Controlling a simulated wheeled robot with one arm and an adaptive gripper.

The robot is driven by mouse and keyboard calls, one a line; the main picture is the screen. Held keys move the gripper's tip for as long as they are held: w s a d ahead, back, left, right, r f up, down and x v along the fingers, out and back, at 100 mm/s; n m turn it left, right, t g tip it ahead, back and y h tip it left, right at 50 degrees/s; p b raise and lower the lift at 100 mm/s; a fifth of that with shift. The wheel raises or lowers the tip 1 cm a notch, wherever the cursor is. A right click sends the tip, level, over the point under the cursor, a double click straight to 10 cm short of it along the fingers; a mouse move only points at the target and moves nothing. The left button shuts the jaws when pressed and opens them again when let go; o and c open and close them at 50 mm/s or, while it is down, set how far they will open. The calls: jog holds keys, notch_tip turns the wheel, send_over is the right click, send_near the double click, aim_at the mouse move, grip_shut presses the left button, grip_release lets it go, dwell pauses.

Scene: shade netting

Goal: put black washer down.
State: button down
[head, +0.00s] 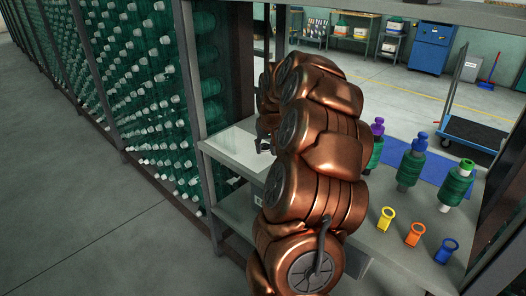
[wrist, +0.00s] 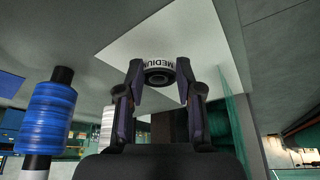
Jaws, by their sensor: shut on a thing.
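In the wrist view the black washer (wrist: 159,77) sits between the two fingertips of my gripper (wrist: 160,84), which is shut on it. The word MEDIUM shows in an arc along the washer's edge; I cannot tell whether it is on the washer or on the white sheet (wrist: 120,38) behind it. In the head view my gripper (head: 263,146) is small and partly hidden by my copper arm, near the white sheet (head: 238,146) at the left end of the grey table. The washer cannot be made out there. Whether it touches the sheet cannot be told.
Yellow (head: 386,218), orange (head: 414,234) and blue (head: 446,249) ringed pieces lie in front. A rack of green spools (head: 150,90) stands left. The wrist view shows a blue spool (wrist: 47,118).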

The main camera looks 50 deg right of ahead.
aim_at(263, 160)
jog(key=shift+w+d, duration=0.35)
jog(key=shift+w, duration=0.55)
jog(key=shift+f, duration=1.8)
jog(key=shift+f, duration=0.15)
jog(key=c, duration=0.8)
grip_release()
jog(key=shift+o, duration=0.2)
jog(key=v, duration=1.2)
